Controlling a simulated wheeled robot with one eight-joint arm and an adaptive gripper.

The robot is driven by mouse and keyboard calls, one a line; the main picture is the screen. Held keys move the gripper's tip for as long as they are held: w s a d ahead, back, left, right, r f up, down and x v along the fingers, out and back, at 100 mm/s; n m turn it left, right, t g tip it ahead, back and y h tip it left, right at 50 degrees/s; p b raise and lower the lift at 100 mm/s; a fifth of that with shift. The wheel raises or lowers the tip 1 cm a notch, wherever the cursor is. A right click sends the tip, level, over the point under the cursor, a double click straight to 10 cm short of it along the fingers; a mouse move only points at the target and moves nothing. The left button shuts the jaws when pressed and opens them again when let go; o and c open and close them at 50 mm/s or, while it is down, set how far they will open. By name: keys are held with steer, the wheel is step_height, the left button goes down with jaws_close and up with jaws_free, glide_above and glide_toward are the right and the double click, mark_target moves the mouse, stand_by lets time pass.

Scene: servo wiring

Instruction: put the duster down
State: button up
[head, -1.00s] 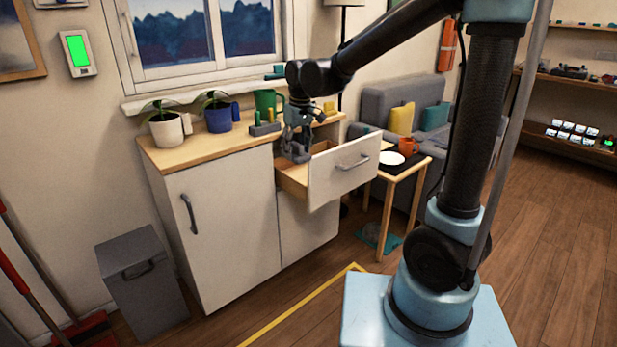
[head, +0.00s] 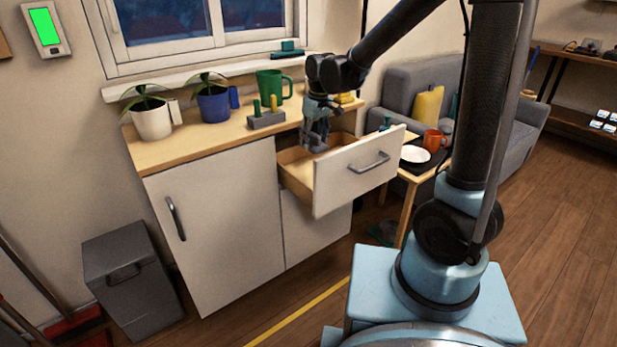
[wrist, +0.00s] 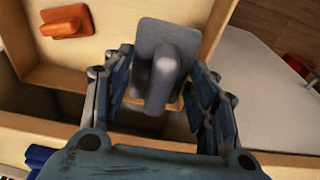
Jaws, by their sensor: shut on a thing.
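A grey duster (wrist: 166,62), a flat pad with an upright grip, is held between the two fingers of my gripper (wrist: 160,95). In the head view my gripper (head: 316,135) points down over the open drawer (head: 296,172), near its back end at the countertop edge. The duster shows there as a small grey shape (head: 315,145) under the fingers. In the wrist view the wooden drawer (wrist: 120,78) lies below, with an orange piece with a grip (wrist: 66,22) inside at upper left. I cannot tell whether the duster touches the drawer.
The countertop (head: 215,143) holds two potted plants, a green mug (head: 272,86), a grey holder (head: 266,120) with green and yellow pegs, and a yellow item (head: 345,98). A small table with a white plate (head: 415,154) and orange mug (head: 433,140) stands right of the drawer.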

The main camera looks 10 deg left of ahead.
step_height(320, 180, down, 14)
steer(key=shift+r, duration=0.1)
steer(key=w+a, duration=0.2)
steer(key=shift+w+a, duration=0.1)
steer(key=shift+a, duration=0.25)
steer(key=shift+w+a+f, duration=0.15)
steer(key=shift+a+f, duration=0.05)
steer(key=shift+f, duration=0.4)
steer(key=shift+f, duration=0.1)
steer(key=o, duration=1.1)
steer(key=r, duration=0.4)
steer(key=d+r, duration=0.1)
steer(key=r, duration=0.3)
steer(key=s+r, duration=0.1)
steer(key=r, duration=0.3)
steer(key=shift+s+d, duration=0.1)
steer(key=shift+d, duration=0.15)
